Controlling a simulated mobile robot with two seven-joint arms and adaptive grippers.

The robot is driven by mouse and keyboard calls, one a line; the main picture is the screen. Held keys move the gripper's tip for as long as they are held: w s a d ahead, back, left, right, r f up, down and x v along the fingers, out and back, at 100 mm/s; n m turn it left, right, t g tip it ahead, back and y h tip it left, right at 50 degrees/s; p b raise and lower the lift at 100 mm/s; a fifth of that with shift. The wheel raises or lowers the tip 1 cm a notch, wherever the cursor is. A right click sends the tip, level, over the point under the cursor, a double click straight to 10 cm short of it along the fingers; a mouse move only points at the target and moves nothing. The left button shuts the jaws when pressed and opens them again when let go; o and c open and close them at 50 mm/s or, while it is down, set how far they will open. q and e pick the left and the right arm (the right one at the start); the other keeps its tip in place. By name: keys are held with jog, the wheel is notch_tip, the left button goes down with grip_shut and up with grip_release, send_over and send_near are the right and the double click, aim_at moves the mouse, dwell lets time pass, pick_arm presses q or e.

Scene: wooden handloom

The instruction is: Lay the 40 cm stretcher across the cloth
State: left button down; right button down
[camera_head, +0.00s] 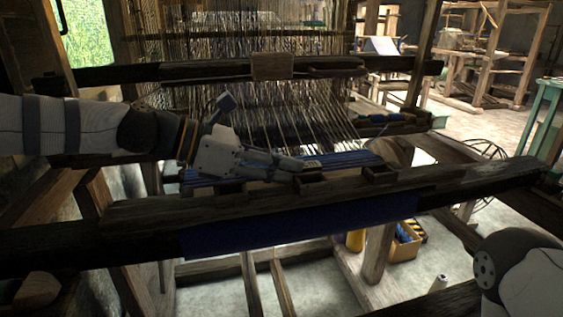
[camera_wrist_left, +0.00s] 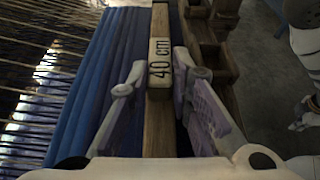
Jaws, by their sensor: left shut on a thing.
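The 40 cm stretcher (camera_wrist_left: 158,128) is a flat wooden bar with a raised block marked "40 cm". My left gripper (camera_wrist_left: 158,75) is shut on it at the marked block, one finger on each side. In the head view my left gripper (camera_head: 296,164) is over the near part of the blue cloth, just behind the front beam, and mostly hides the bar. The blue cloth (camera_wrist_left: 92,88) lies beside and along the bar; it also shows in the head view (camera_head: 352,160). I cannot tell whether the bar touches it. My right gripper is out of view.
The dark front beam (camera_head: 440,188) carries small wooden holders (camera_head: 380,176) close to my left gripper. Warp threads (camera_head: 290,115) rise behind the cloth to an upper beam (camera_head: 200,70). A box (camera_head: 403,247) stands on the floor beneath.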

pick_arm(q)
jog(key=shift+f, duration=0.1)
jog(key=c, duration=1.4)
grip_release()
jog(key=shift+f, duration=0.1)
jog(key=shift+o, duration=0.2)
jog(key=shift+f, duration=0.1)
notch_tip(320, 180, up, 10)
jog(key=shift+w+r, duration=0.1)
jog(key=shift+r, duration=0.05)
